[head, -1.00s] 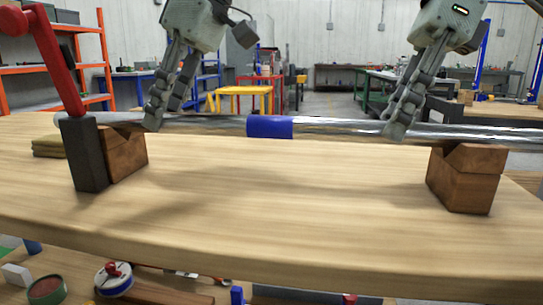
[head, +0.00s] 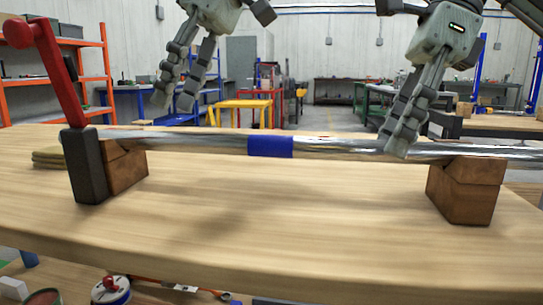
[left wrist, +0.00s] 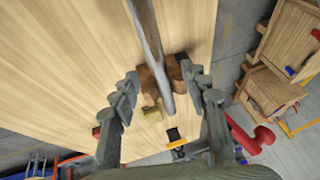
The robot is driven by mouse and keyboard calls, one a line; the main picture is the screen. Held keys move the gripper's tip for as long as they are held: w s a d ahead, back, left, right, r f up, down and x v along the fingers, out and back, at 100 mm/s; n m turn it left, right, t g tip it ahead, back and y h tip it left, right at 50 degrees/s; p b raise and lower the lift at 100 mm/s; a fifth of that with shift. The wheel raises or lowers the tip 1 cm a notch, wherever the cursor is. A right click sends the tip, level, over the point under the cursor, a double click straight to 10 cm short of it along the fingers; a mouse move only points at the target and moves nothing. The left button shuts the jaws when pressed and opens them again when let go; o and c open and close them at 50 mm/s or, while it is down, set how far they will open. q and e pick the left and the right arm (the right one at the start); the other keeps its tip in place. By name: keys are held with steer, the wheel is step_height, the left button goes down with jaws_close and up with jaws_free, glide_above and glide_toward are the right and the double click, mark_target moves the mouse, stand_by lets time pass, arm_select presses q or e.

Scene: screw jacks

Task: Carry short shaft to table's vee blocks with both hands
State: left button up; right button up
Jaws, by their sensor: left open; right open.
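The short shaft (head: 335,147), bright metal with a blue band (head: 270,147), lies level across two brown vee blocks on the table (head: 250,220): the left block (head: 127,172) and the right block (head: 465,195). It appears to rest in their vees. My left gripper (head: 173,103) is open and empty, above the shaft near the left block. The left wrist view shows the shaft (left wrist: 150,40) and the left block (left wrist: 175,78) between and beyond its spread fingers (left wrist: 163,78). My right gripper (head: 396,146) is open, its fingers at the shaft left of the right block; contact is unclear.
A dark block (head: 86,170) with a red lever (head: 52,62) stands beside the left vee block. A folded olive cloth (head: 47,157) lies behind it. The tabletop between the blocks is clear. Cans and small items lie on a lower shelf in front.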

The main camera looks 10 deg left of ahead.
arm_select(q)
steer(key=shift+v, duration=0.8)
steer(key=shift+d+r, duration=0.1)
steer(key=shift+r, duration=0.1)
arm_select(e)
steer(key=shift+r, duration=0.15)
steer(key=shift+w+d+r, duration=0.1)
steer(key=shift+d+r, duration=0.05)
steer(key=shift+r, duration=0.15)
steer(key=v, duration=1.1)
steer(key=shift+r, duration=0.1)
